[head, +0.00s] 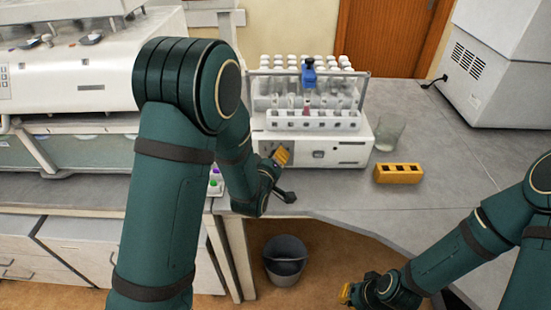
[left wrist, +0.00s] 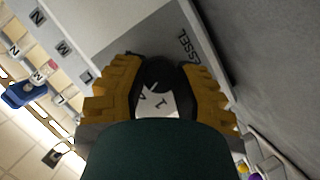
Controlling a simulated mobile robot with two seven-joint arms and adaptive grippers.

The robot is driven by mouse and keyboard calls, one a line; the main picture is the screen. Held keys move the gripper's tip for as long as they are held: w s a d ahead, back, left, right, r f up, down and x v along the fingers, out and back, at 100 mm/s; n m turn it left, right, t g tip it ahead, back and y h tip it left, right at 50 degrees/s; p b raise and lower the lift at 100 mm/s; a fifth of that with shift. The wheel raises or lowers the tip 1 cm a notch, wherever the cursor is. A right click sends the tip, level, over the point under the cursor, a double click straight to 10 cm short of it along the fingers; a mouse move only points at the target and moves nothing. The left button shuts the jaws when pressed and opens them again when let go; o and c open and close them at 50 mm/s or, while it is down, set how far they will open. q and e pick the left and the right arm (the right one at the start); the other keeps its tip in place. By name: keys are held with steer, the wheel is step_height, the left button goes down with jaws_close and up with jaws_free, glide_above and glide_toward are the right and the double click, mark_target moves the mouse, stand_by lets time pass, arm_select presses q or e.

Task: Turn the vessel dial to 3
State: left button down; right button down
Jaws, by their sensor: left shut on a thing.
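The vessel dial (left wrist: 163,74) is a dark round knob on the front of a white machine (head: 345,156). In the left wrist view it sits between the ridged yellow fingers of my left gripper (left wrist: 158,95), which are shut on it. Part of the word "VESSEL" is printed beside it, and a pale patch with marks shows at the knob; I cannot read its setting. In the head view my left gripper (head: 283,156) is at the left of the machine's front and hides the dial. My right gripper (head: 346,293) is low, beyond the bench's front edge, its fingers mostly hidden.
A rack of capped tubes (head: 315,121) with a blue part (head: 309,76) stands on the machine. A glass beaker (head: 388,133) and a yellow block with holes (head: 398,173) are to its right. A grey bin (head: 285,262) is on the floor.

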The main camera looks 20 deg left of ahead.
arm_select(q)
steer(key=m+y, duration=0.1)
steer(key=m, duration=0.1)
steer(key=shift+d+r+m+g, duration=0.1)
steer(key=shift+m+g, duration=0.2)
steer(key=shift+g, duration=0.1)
steer(key=shift+m+g+y+p, duration=0.4)
steer(key=shift+m+y+p, duration=0.4)
steer(key=shift+m, duration=0.6)
steer(key=c, duration=0.6)
jaws_free()
steer(key=shift+w, duration=0.1)
steer(key=v, duration=0.7)
steer(key=shift+s+d, duration=0.15)
steer(key=shift+s, duration=0.1)
